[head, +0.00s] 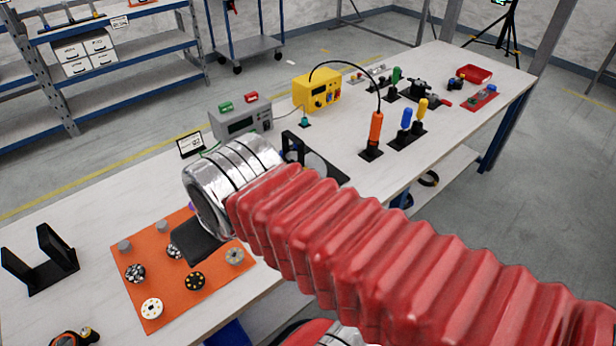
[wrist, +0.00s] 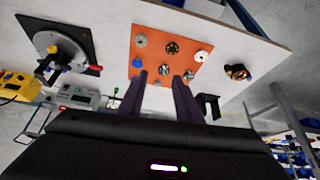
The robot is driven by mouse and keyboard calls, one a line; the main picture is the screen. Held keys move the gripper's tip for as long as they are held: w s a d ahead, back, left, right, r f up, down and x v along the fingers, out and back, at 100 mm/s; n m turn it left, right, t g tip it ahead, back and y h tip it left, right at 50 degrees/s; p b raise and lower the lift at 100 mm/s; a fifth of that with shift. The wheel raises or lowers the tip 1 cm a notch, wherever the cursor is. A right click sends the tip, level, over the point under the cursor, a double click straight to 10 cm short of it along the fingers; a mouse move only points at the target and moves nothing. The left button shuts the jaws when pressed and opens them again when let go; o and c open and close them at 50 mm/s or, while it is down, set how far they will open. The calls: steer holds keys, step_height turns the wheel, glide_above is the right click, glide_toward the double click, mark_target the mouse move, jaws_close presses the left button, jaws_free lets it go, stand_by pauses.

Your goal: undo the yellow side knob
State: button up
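In the head view the same plate (head: 335,178) is partly hidden behind my arm. My gripper (wrist: 160,78) shows as two dark purple fingers, apart, with nothing seen held between them. It is above the orange mat, to one side of the fixture. In the head view its fingers are mostly hidden.
The orange mat (head: 152,328) carries several small discs and caps. A black U-shaped stand (head: 40,262) is left of it. A grey power unit (head: 240,118) and a yellow box (head: 316,91) stand at the back. Upright blue and yellow handled tools (head: 406,118) stand farther right.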

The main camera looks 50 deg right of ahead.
steer(key=shift+o, duration=1.3)
steer(key=shift+f, duration=0.15)
step_height(320, 180, down, 9)
steer(key=w+d+m+g+y, duration=0.1)
steer(key=w+m+g+y, duration=0.1)
steer(key=m+g+y, duration=0.45)
steer(key=w+d+f+m+t+y, duration=0.2)
steer(key=w+d+m+t, duration=0.2)
steer(key=d+m+t, duration=0.3)
steer(key=w+d+f+m+t+y, duration=0.25)
steer(key=d+m+t, duration=0.25)
steer(key=d+m, duration=0.4)
steer(key=s+d+f+m+t+h, duration=0.2)
steer(key=d+f+m+h, duration=0.1)
steer(key=d, duration=0.4)
steer(key=s+d+f+m+t+h, duration=0.2)
steer(key=d+f+m+h, duration=0.2)
steer(key=d+m, duration=0.3)
steer(key=s+d+f+m+t+h, duration=0.2)
steer(key=s+d+f+m+h, duration=0.1)
steer(key=d+m+h, duration=0.3)
steer(key=shift+d+f+t, duration=0.15)
steer(key=shift+d+t, duration=0.2)
steer(key=shift+d, duration=0.35)
steer(key=shift+w, duration=0.2)
